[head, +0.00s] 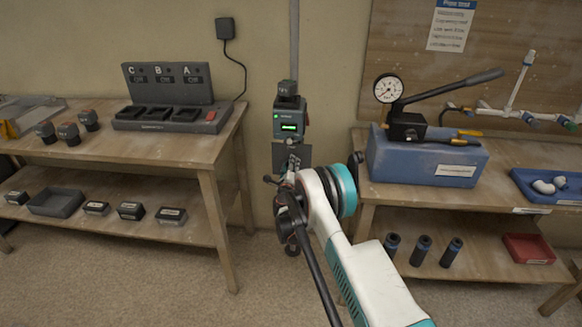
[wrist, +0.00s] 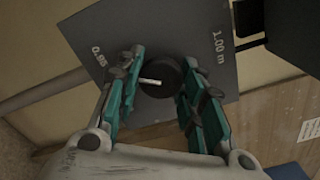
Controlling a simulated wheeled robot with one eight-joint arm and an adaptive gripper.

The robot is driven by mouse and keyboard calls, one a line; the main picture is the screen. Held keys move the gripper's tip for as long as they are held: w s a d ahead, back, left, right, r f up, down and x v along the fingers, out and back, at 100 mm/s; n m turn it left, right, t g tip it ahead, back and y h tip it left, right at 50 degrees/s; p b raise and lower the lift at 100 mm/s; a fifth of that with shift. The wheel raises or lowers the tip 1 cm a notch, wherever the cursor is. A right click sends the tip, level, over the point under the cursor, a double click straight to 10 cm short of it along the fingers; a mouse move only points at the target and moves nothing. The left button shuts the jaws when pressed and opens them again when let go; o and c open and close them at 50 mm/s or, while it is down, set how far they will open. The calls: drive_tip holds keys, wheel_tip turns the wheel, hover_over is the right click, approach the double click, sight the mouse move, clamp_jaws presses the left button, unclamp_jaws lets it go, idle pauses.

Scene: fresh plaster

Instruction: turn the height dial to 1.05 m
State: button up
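The height dial is a dark round knob (wrist: 161,79) with a pale pointer mark, set on a grey plate (wrist: 190,38). The mark points to the left. The plate shows a 0.95 label (wrist: 98,57) at left and a 1.00 m label (wrist: 218,47) at right; no 1.05 label is visible. My gripper (wrist: 162,66) has its teal fingers apart, one on each side of the knob; firm contact is not clear. In the head view the plate (head: 291,154) is below a dark device with a lit green display (head: 289,127), and my arm partly hides the area below.
A left bench (head: 170,150) holds a dark charging station (head: 165,110). A right bench (head: 410,195) holds a blue box (head: 425,160) with a pressure gauge (head: 388,89) and a lever (head: 450,88). My arm is in the gap between the benches. A dark block shows at upper right in the wrist view (wrist: 285,30).

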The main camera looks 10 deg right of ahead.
drive_tip(key=shift+c, duration=1.3)
